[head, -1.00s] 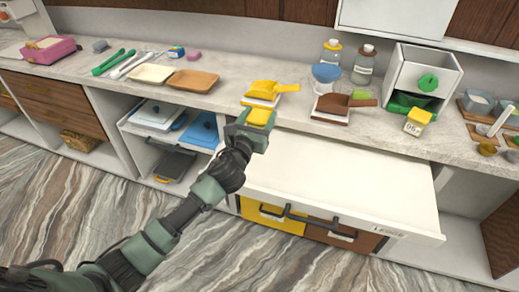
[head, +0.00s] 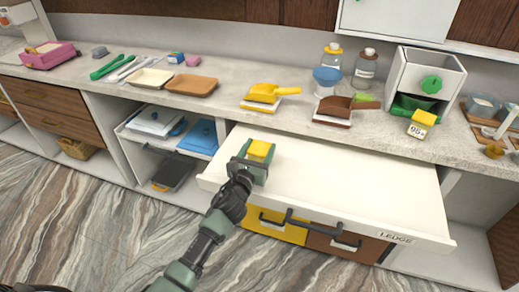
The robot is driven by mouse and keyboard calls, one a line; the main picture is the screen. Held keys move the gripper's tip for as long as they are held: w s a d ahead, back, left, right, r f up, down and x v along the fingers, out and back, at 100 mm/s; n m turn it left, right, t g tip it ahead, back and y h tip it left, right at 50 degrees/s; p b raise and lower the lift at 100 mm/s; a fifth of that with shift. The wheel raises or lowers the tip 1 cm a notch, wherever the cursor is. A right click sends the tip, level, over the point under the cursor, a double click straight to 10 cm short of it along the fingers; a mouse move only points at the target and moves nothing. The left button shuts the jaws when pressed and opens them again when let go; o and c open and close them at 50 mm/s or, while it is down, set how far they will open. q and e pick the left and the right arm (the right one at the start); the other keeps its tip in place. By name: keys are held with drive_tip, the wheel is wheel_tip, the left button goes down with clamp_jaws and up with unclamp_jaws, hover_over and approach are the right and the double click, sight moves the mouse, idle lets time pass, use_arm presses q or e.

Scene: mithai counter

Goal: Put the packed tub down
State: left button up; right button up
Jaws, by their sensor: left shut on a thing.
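The packed tub (head: 259,149) shows as a small yellow-topped block. It sits between the green fingers of my left gripper (head: 252,163), which is shut on it. The fingers hide most of the tub's sides. Gripper and tub are over the left part of the white pulled-out ledge (head: 350,185). I cannot tell whether the tub touches the ledge. My right gripper is not in view.
The ledge is otherwise bare. On the counter behind stand a yellow scoop (head: 264,93), a brown scoop (head: 345,107), tan trays (head: 192,85) and a white box with a green knob (head: 430,83). An open shelf (head: 172,140) holds blue and white lids.

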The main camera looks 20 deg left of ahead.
use_arm(q)
drive_tip(key=shift+f, duration=0.1)
drive_tip(key=o, duration=1.6)
drive_tip(key=shift+s, duration=0.1)
drive_tip(key=s, duration=1.1)
drive_tip(key=shift+s+a, duration=0.2)
drive_tip(key=shift+s, duration=0.2)
